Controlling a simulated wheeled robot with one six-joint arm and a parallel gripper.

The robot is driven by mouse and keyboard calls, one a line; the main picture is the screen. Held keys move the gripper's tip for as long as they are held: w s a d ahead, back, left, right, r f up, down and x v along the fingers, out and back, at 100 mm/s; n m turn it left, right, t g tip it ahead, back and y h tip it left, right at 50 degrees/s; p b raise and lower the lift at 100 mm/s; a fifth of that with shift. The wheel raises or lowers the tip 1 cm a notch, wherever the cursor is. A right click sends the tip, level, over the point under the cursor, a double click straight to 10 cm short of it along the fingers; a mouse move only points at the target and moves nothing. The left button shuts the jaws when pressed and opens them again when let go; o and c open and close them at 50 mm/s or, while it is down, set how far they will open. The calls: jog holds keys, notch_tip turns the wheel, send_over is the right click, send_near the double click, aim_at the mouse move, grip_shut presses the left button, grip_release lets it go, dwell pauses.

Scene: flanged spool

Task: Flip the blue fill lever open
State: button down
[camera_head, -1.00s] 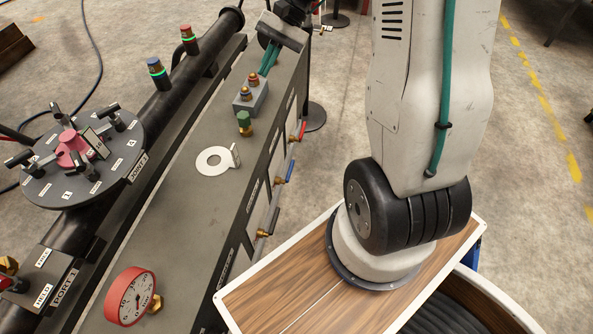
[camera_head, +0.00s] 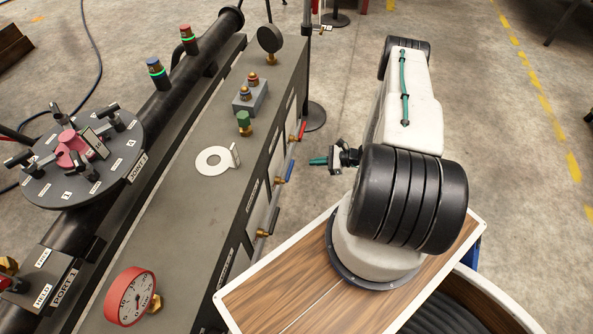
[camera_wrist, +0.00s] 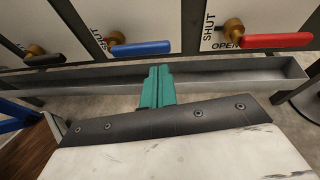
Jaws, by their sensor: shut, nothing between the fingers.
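The blue fill lever (camera_head: 290,171) is on the side face of the long grey cabinet, between a red lever and a black lever. In the wrist view the blue lever (camera_wrist: 141,48) points right from its brass valve, roughly level. My gripper (camera_head: 318,161) is shut and empty, a short way out from the cabinet side and apart from the lever in the head view. In the wrist view its teal fingers (camera_wrist: 157,80) appear just below the lever's free end; I cannot tell the gap in depth.
The red lever (camera_wrist: 278,41) has SHUT and OPEN labels by it. The black lever (camera_wrist: 46,60) is on the left. A metal channel (camera_wrist: 220,78) runs below the levers. A wood-topped table (camera_head: 290,295) lies below my arm. Open floor is behind the arm.

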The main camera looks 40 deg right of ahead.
jog(key=s+f+m+t+h, duration=0.1)
jog(key=s+f+m, duration=0.1)
jog(key=f, duration=0.3)
jog(key=shift+s+a+f, duration=0.35)
jog(key=shift+s+a, duration=0.05)
jog(key=shift+s, duration=0.1)
jog(key=shift+a, duration=0.1)
jog(key=w+a, duration=0.5)
jog(key=w, duration=0.2)
jog(key=shift+w+a+r, duration=0.2)
jog(key=shift+a+r, duration=0.15)
jog(key=shift+r, duration=0.05)
jog(key=shift+d+r, duration=0.1)
jog(key=shift+d, duration=0.05)
